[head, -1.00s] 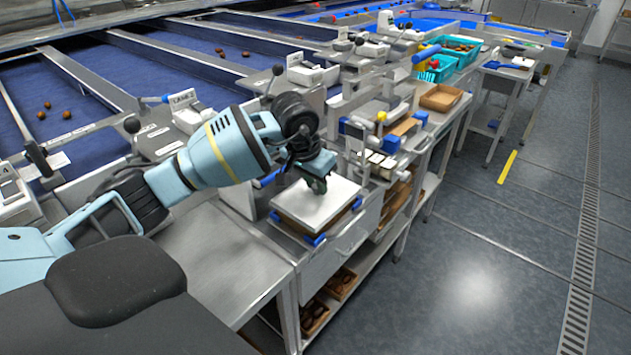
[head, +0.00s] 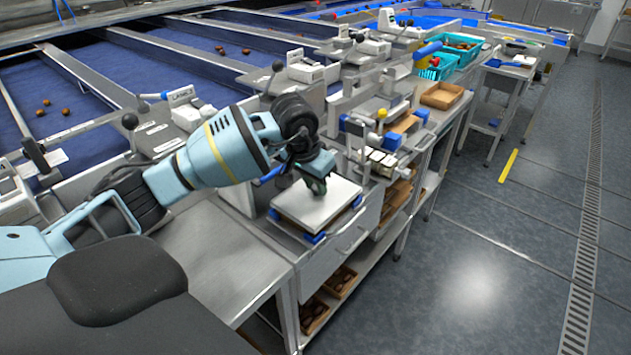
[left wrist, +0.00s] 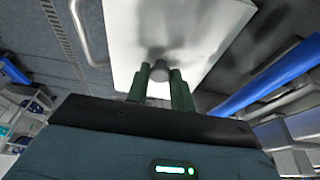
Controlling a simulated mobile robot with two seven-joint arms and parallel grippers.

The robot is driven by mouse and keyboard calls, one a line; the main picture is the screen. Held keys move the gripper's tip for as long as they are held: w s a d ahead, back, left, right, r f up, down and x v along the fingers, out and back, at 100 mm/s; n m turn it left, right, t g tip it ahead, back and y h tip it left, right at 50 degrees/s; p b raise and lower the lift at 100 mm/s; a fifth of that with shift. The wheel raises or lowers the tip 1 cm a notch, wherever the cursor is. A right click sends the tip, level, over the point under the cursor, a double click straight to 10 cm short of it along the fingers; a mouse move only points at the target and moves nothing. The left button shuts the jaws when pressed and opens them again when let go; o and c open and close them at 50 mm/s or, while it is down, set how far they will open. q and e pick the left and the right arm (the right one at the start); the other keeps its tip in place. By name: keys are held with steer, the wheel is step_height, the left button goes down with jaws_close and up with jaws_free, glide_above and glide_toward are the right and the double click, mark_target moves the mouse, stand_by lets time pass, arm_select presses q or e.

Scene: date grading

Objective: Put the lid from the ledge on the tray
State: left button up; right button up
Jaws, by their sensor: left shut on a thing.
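The lid (head: 310,208) is a flat whitish plate with a small round knob. In the head view it lies level over the brown tray (head: 297,228), whose edge shows just below it, between blue corner pieces. I cannot tell whether lid and tray touch. My left gripper (head: 317,188) is above the middle of the lid. In the left wrist view the green fingers of the left gripper (left wrist: 160,85) are shut on the knob, and the lid (left wrist: 185,30) fills the upper middle. Most of the tray is hidden under the lid. My right gripper is not in view.
Blue corner pieces (head: 315,238) flank the tray on the steel bench. A bare steel table (head: 225,250) lies to its left. Behind stand small machines with levers and a cardboard box (head: 441,96). Boxes of dates (head: 341,281) sit on the shelf below.

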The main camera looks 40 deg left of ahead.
arm_select(q)
steer(key=shift+f, duration=0.15)
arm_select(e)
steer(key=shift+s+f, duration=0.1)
arm_select(q)
steer(key=o, duration=1.4)
steer(key=shift+o, duration=0.2)
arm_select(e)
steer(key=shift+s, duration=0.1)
arm_select(q)
steer(key=shift+r+p, duration=1.2)
steer(key=shift+r, duration=2.35)
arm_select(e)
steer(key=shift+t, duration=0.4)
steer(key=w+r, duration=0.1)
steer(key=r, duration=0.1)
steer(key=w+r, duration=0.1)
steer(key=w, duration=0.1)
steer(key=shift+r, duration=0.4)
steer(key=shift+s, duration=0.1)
